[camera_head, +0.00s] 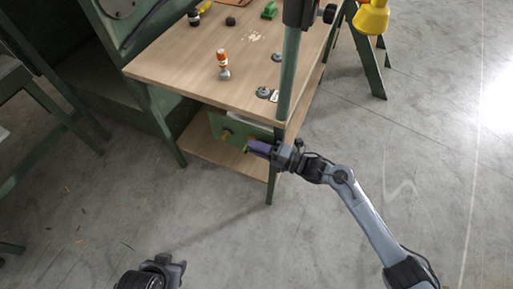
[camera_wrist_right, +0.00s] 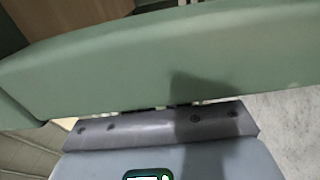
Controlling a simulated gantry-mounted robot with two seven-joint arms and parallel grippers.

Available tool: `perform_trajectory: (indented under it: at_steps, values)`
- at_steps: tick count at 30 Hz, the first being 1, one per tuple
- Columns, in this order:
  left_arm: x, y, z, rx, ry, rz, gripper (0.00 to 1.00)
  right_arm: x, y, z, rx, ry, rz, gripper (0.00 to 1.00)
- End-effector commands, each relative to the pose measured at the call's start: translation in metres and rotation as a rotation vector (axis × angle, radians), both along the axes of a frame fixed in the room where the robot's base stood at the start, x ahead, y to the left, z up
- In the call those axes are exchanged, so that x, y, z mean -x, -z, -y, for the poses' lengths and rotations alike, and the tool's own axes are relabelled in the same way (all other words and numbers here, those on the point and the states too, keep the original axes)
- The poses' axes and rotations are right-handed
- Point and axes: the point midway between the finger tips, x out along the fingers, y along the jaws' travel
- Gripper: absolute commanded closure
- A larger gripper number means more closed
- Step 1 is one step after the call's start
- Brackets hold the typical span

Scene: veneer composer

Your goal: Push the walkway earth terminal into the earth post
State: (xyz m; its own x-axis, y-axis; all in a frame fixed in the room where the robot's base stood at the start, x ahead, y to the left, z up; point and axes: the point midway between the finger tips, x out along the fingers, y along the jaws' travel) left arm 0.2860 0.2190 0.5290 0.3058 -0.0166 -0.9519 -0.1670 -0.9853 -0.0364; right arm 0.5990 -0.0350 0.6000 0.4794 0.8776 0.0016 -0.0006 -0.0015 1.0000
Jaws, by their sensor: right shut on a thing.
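My right gripper (camera_head: 272,152) is shut on a purple piece (camera_head: 259,147), which looks like the walkway earth terminal. A small yellow-green end shows at its left side. A green panel (camera_head: 215,124) sits below the tabletop, with a brass-coloured fitting (camera_head: 227,134) that looks like the earth post. The purple piece is to the right of this fitting and appears apart from it. The right wrist view shows a broad green surface (camera_wrist_right: 150,60) close by; the held piece does not show there. My left gripper (camera_head: 172,268) is low at the bottom edge, its fingers unclear.
The wooden table (camera_head: 165,72) holds an orange-and-white bottle (camera_head: 222,62), a green block (camera_head: 269,11) and grey metal parts (camera_head: 264,93). A green upright post (camera_head: 288,75) stands at its right edge, close above my right gripper. A lower wooden shelf (camera_head: 205,150) lies beneath. The concrete floor is mostly clear.

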Motion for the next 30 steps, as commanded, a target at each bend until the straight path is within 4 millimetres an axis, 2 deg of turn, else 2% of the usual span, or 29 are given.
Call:
perform_trajectory:
  at_steps: [2, 3, 8, 20, 26, 30]
  values:
    - [0.0, 0.001, -0.001, -0.003, 0.002, -0.001, 0.57, -0.001, 0.0, 0.001, 0.001, 0.003, 0.0, 1.0]
    - [0.0, 0.001, -0.001, -0.004, 0.002, 0.0, 0.57, -0.001, 0.0, 0.001, 0.001, 0.003, 0.0, 0.78]
    - [0.0, 0.001, -0.001, -0.004, 0.003, 0.0, 0.57, -0.001, 0.0, 0.001, 0.001, 0.002, 0.0, 0.53]
    - [0.0, -0.003, 0.001, 0.005, -0.003, -0.001, 0.57, 0.002, 0.0, 0.005, 0.002, 0.002, -0.001, 0.53]
    - [0.0, -0.016, 0.002, 0.009, -0.006, 0.0, 0.57, 0.014, -0.002, 0.027, 0.004, 0.002, -0.002, 0.53]
    - [0.0, -0.027, 0.002, 0.009, -0.005, 0.0, 0.57, 0.026, -0.002, 0.049, 0.005, 0.002, -0.003, 0.53]
